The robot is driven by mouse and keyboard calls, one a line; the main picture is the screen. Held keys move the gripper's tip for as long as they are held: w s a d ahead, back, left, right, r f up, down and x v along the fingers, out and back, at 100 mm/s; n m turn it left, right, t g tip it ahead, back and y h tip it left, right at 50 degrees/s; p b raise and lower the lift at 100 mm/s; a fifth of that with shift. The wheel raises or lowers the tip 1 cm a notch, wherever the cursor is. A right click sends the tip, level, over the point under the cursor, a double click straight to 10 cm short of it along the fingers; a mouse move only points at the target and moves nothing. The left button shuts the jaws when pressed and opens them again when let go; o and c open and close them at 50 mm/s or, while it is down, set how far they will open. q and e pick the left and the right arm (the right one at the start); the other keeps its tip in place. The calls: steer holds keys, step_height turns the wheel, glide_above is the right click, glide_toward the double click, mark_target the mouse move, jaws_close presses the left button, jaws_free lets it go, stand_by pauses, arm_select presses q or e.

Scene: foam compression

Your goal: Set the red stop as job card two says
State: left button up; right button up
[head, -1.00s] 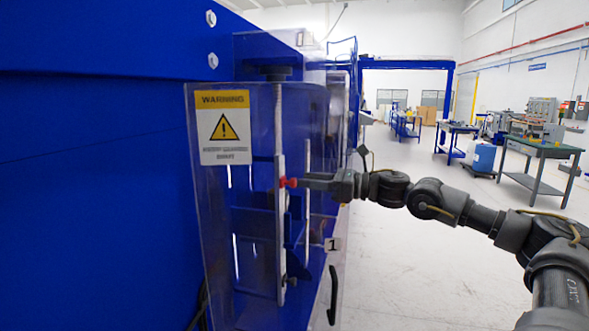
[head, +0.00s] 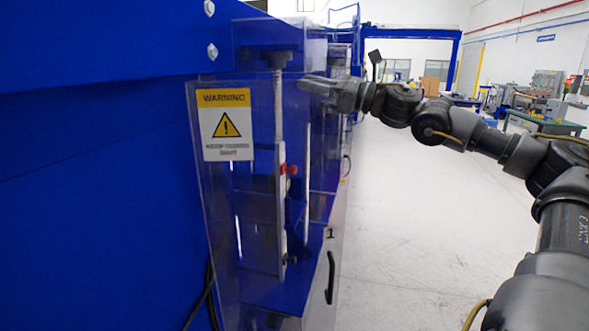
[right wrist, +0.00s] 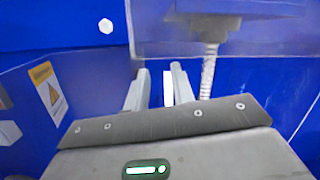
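The red stop (head: 290,169) sits on the upper part of a light vertical rail (head: 280,220), behind or beside the clear guard panel; I cannot tell its exact setting. My right gripper (head: 303,84) is above the red stop and apart from it, near the top of the guard. In the right wrist view, its two fingers (right wrist: 155,85) stand apart with nothing held between them. The screw rod (head: 278,95) above the rail also shows there (right wrist: 208,70). No job card can be made out. My left gripper is out of view.
The clear guard (head: 218,185) carries a yellow warning sign (head: 227,124) and a dark handle (head: 329,277). A small label reading 1 (head: 331,233) is beside it. The blue machine wall (head: 90,190) fills the left. The floor (head: 420,240) at right is open.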

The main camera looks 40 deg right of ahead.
steer(key=shift+s+a+r, duration=0.15)
steer(key=shift+r, duration=0.1)
steer(key=c, duration=0.5)
steer(key=shift+w+d+f, duration=0.25)
steer(key=shift+w+f, duration=0.05)
steer(key=shift+f, duration=0.25)
jaws_close()
steer(key=shift+s+a+r, duration=0.2)
steer(key=shift+s+r, duration=0.05)
steer(key=shift+r, duration=0.25)
steer(key=shift+w+d+f, duration=0.15)
steer(key=shift+w+f, duration=0.05)
steer(key=shift+f, duration=0.25)
steer(key=shift+s+r, duration=0.2)
steer(key=shift+r, duration=0.2)
steer(key=shift+w+f, duration=0.2)
steer(key=shift+f, duration=0.2)
